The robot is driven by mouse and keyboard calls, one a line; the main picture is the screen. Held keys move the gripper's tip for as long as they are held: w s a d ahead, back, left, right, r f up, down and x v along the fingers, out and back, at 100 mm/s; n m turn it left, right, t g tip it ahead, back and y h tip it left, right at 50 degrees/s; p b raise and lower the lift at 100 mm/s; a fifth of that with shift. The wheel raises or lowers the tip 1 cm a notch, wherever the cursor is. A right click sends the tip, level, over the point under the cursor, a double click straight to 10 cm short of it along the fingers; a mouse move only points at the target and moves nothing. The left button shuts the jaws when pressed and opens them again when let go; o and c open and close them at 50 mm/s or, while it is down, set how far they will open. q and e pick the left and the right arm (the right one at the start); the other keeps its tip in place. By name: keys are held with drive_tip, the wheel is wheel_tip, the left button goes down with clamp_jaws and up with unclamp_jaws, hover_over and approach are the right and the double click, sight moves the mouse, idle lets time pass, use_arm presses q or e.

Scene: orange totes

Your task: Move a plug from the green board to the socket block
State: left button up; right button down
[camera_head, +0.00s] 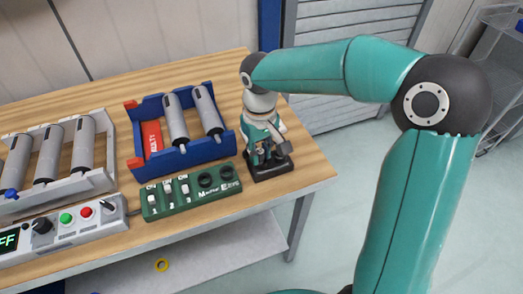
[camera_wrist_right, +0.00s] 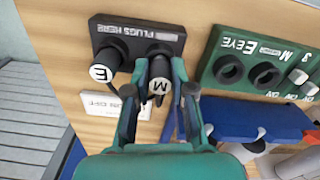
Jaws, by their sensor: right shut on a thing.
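My right gripper (camera_head: 264,150) reaches down over the black socket block (camera_head: 288,164) at the table's right end. In the right wrist view, the gripper (camera_wrist_right: 160,95) is shut on the black plug marked M (camera_wrist_right: 160,68), one finger on each side. This plug is at the right-hand place of the socket block (camera_wrist_right: 128,33), labelled PLUGS HERE; I cannot tell how deep it sits. The plug marked E (camera_wrist_right: 101,73) stands at the block's left-hand place. The green board (camera_head: 190,194) has two empty round holes, also visible in the wrist view (camera_wrist_right: 213,65). My left gripper is not in view.
A blue rack (camera_head: 195,155) with grey cylinders stands behind the green board. A pale rack (camera_head: 101,181) with more cylinders and a control box (camera_head: 66,232) with buttons are at left. A yellow ring (camera_head: 161,265) lies on the lower shelf.

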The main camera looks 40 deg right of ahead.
drive_tip(key=shift+f, duration=0.25)
drive_tip(key=c, duration=0.9)
unclamp_jaws()
drive_tip(key=shift+r, duration=0.1)
wheel_tip(320, 180, up, 12)
